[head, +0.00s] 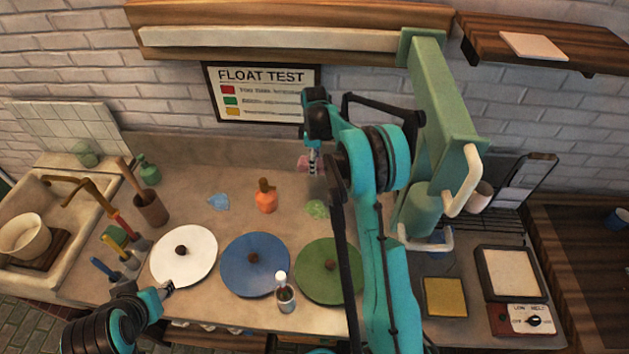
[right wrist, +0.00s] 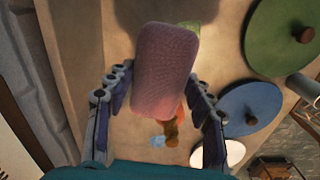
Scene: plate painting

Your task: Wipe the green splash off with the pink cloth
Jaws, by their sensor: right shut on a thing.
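The pink cloth (head: 304,163), a thick rounded block, is in my right gripper (head: 314,160). In the right wrist view the cloth (right wrist: 165,75) is large between the two fingers (right wrist: 160,120), which are shut on it. The green splash (head: 317,208) is a small light green patch on the counter, in front of and below the cloth in the head view. In the right wrist view the splash (right wrist: 192,30) shows partly behind the cloth. Cloth and splash look apart. My left gripper (head: 167,290) is low at the left, beside the white disc; its opening is unclear.
A blue splash (head: 218,202) and an orange bottle (head: 266,197) are left of the green splash. White (head: 200,262), blue (head: 240,280) and green (head: 318,285) discs line the front. A clear bottle (head: 285,298) stands before them. My right arm hides part of the counter.

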